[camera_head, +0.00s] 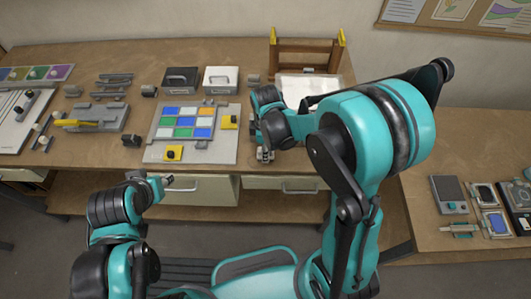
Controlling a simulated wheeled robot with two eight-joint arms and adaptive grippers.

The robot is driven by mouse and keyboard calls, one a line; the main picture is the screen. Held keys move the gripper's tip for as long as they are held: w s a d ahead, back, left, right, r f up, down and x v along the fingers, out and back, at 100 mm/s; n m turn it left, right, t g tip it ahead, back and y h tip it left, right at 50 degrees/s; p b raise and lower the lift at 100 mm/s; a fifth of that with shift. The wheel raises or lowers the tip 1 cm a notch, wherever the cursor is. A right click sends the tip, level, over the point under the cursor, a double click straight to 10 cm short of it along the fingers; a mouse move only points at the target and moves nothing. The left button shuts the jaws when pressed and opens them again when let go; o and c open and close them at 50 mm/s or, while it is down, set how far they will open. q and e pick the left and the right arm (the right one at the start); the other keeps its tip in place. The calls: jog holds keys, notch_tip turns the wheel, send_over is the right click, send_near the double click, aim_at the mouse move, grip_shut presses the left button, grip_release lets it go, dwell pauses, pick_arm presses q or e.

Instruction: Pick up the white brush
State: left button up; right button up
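I cannot clearly pick out a white brush. Slim tools with pale and dark round ends (42,126) lie at the left of the table, too small to tell what they are. My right gripper (264,155) points down at the table's front edge, right of the colored glass panel (153,156); its fingers are small and partly hidden by its own arm. My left gripper (168,181) is in front of the table, below the panel, with nothing visible in it. It is too small to tell whether either gripper is open.
A black box (181,80) and a white box (220,79) stand behind the panel. A wooden frame with yellow ends (305,50) stands at the back right. A yellow-handled tool (85,124) lies left. Devices (450,194) sit on the right table. Drawers are below.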

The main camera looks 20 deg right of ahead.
notch_tip(320, 180, up, 10)
jog(key=p, duration=0.3)
dwell(0.3)
